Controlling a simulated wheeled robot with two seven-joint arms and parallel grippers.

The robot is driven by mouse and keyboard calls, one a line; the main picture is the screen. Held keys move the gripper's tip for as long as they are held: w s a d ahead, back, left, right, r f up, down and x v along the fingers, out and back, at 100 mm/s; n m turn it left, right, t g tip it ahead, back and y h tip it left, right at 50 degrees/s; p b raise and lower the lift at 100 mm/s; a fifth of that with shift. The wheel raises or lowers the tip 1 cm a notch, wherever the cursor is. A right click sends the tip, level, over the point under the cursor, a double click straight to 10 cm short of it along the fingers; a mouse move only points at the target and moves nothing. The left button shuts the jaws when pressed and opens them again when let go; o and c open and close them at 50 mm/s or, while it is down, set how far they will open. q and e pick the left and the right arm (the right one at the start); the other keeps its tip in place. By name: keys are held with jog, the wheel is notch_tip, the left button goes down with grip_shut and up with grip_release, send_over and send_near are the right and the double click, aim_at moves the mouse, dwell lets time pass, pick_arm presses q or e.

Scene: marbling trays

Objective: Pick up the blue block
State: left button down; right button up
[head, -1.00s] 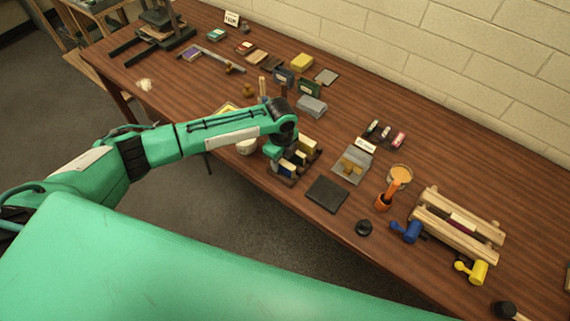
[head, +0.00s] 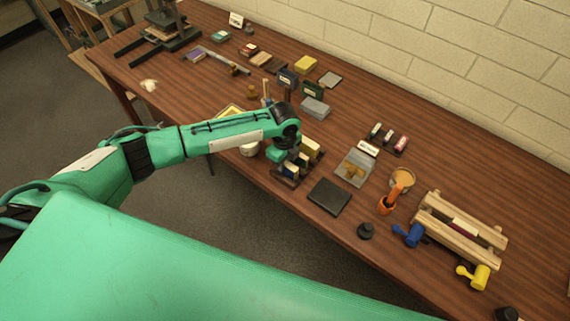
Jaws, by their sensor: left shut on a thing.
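The blue block (head: 289,171), dark blue with a pale lower part, is in a dark rack (head: 286,182) at the table's front edge. My left gripper (head: 281,157) reaches down at the rack's left side, right at the blue block, and is shut on it. The wrist hides the fingertips and the block's top. I cannot tell whether the block is clear of the rack. My right gripper is not in view.
A yellow block (head: 309,147) stands in the same rack. A dark flat slab (head: 329,196) lies to its right, with a grey box (head: 354,168) beyond. A blue mallet (head: 408,235) and a wooden press (head: 460,229) are farther right. A grey lidded box (head: 315,107) stands behind.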

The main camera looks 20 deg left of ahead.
pick_arm(q)
notch_tip(320, 180, up, 20)
jog(key=b, duration=0.5)
jog(key=shift+f, duration=0.2)
jog(key=c, duration=1.9)
grip_release()
grip_shut()
